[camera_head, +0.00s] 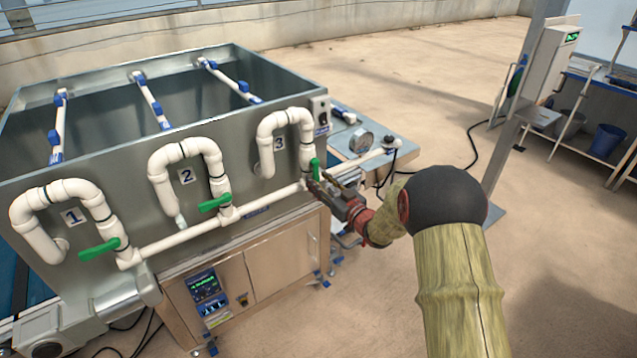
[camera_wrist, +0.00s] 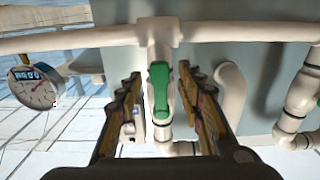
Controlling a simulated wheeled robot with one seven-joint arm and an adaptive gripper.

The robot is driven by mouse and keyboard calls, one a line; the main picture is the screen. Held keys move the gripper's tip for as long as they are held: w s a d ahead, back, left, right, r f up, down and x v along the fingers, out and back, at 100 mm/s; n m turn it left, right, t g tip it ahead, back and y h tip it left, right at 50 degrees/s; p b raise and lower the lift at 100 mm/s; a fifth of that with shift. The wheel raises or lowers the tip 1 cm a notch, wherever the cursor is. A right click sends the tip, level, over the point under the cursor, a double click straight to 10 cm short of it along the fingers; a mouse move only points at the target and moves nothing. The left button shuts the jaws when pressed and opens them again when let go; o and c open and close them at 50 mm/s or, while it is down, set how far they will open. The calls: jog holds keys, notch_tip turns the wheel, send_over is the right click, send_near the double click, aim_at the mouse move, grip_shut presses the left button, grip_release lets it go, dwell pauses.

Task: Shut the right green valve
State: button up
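The right green valve handle (camera_head: 315,167) is on the white pipe under the number 3 pipe loop (camera_head: 268,140). In the head view it stands upright, in line with its pipe. In the wrist view the green handle (camera_wrist: 159,88) lies along the vertical pipe, between the fingers. My gripper (camera_head: 322,188) is right at this valve. In the wrist view my gripper (camera_wrist: 163,92) is open, with a finger on each side of the handle and a visible gap on both sides. I cannot tell how deep the handle sits between the fingertips.
The middle green handle (camera_head: 214,203) and left green handle (camera_head: 99,249) lie sideways across their pipes. A pressure gauge (camera_head: 361,141) stands right of the valve, near the horizontal white pipe (camera_head: 180,238). The steel tank (camera_head: 110,100) is behind the pipes. Open floor lies to the right.

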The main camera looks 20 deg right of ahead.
jog(key=shift+w+a, duration=0.1)
jog(key=shift+w, duration=0.35)
grip_shut()
dwell(0.3)
dwell(0.4)
